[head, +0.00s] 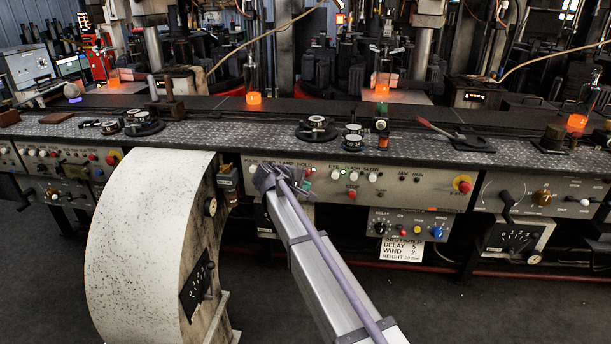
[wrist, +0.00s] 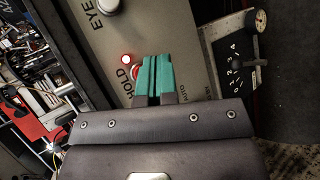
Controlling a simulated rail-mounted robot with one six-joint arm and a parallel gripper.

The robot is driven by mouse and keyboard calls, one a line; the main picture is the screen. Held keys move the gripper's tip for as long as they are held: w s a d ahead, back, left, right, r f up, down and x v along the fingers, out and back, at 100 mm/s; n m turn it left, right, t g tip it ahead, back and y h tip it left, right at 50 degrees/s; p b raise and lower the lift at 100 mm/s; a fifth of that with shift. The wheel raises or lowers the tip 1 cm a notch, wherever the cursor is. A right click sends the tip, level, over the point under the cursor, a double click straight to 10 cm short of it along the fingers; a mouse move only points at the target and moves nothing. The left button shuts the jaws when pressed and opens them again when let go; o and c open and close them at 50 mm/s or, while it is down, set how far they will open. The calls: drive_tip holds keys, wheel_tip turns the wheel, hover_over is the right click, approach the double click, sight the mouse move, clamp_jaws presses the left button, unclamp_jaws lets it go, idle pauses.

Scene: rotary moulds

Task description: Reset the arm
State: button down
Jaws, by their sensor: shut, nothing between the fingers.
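My arm (head: 310,245) reaches up from the bottom of the head view to the front control panel, with its wrist in front of the panel's left part. My gripper (wrist: 157,62) shows in the wrist view as two teal fingers pressed together with nothing between them. The fingertips lie in front of the panel by the HOLD label. A red button (wrist: 135,73) there is partly covered by the fingers, and I cannot tell whether they touch it. In the head view the fingers are mostly hidden by the wrist.
A large white rounded housing (head: 145,240) stands left of my arm. A numbered dial plate (wrist: 232,60) is right of the fingers. Dark floor in front is open.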

drive_tip(key=shift+s, duration=0.65)
